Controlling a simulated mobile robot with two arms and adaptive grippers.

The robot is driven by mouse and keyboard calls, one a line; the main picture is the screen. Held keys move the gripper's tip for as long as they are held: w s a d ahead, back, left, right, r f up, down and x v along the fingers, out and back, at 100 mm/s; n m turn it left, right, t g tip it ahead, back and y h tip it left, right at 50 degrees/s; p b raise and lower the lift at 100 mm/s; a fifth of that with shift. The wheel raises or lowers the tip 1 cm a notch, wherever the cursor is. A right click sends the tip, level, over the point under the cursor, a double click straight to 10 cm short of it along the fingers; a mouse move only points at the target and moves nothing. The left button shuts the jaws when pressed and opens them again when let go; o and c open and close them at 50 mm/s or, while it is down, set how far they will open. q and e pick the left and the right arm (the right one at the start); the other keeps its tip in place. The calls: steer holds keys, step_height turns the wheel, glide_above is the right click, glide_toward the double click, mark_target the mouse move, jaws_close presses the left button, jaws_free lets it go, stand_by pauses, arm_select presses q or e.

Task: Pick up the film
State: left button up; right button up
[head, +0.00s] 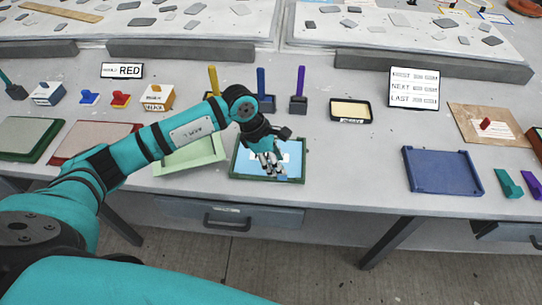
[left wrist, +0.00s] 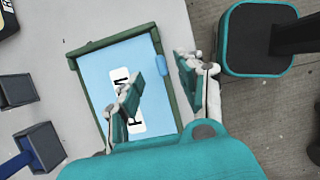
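A light blue sheet (head: 293,152), which looks like the film, lies in a dark green-rimmed tray (head: 233,160) on the table. In the left wrist view the light blue sheet (left wrist: 88,75) carries a white label with dark letters, partly hidden by a finger. My left gripper (head: 270,165) is over the tray's front half. In the left wrist view its two fingers (left wrist: 162,88) stand apart, with the tray's rim (left wrist: 163,75) showing between them and nothing held. I cannot tell whether a finger touches the sheet. My right gripper is not in view.
A pale green tray (head: 200,157) stands just left, beneath my arm. Upright yellow, blue and purple handles (head: 298,84) stand behind. A shallow black tray (head: 350,111) and a blue tray (head: 440,170) are to the right. The table between them is clear.

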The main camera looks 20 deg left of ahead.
arm_select(q)
steer(key=p+x, duration=0.2)
steer(key=x, duration=0.3)
steer(key=shift+f, duration=0.25)
jaws_close()
